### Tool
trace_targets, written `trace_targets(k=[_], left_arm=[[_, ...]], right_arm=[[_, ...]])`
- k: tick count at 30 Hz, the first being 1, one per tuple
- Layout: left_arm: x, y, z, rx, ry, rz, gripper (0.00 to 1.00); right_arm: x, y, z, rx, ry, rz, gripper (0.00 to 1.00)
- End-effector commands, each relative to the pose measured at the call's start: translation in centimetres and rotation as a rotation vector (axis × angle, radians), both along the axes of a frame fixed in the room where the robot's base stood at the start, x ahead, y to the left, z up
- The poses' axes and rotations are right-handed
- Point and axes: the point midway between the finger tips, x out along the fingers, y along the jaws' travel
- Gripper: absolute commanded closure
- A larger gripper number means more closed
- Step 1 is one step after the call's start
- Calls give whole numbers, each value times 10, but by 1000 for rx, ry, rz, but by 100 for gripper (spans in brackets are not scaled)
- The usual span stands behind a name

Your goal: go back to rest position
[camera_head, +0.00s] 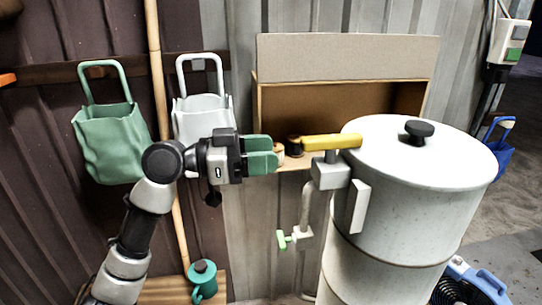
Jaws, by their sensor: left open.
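My left gripper (272,153) is in the middle left of the head view, at the end of my arm that rises from the lower left. Its green fingers point right, toward the yellow handle (330,141) on the side of the white drum (400,225). The fingers are apart from the handle, and nothing shows held between them. The gripper overlaps the lower part of the white bag in the picture. My right gripper is not in view.
A green bag (112,140) and a white bag (200,108) hang on the wall beside a wooden pole (156,60). An open box shelf (345,62) sits behind the drum. A green can (203,278) stands low at left. A small green valve (284,240) is beside the drum.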

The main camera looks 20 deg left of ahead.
Motion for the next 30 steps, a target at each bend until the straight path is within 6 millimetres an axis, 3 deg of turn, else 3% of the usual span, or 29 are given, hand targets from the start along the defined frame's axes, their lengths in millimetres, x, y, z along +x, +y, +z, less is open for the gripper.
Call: trace_targets(k=[7,11,14,18,21,26,30], left_arm=[[4,1,-4,-5,11,9,47],[27,10,-31,-32,86,79,47],[56,23,-77,-60,188,178,47],[88,43,-158,-74,342,335,47],[99,55,-221,-62,446,436,47],[96,69,-322,-16,595,579,47],[76,78,-409,51,713,683,47]], right_arm=[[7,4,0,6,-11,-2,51],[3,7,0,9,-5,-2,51],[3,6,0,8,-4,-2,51],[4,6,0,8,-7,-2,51],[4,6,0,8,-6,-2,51],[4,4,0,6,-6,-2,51],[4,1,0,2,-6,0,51]])
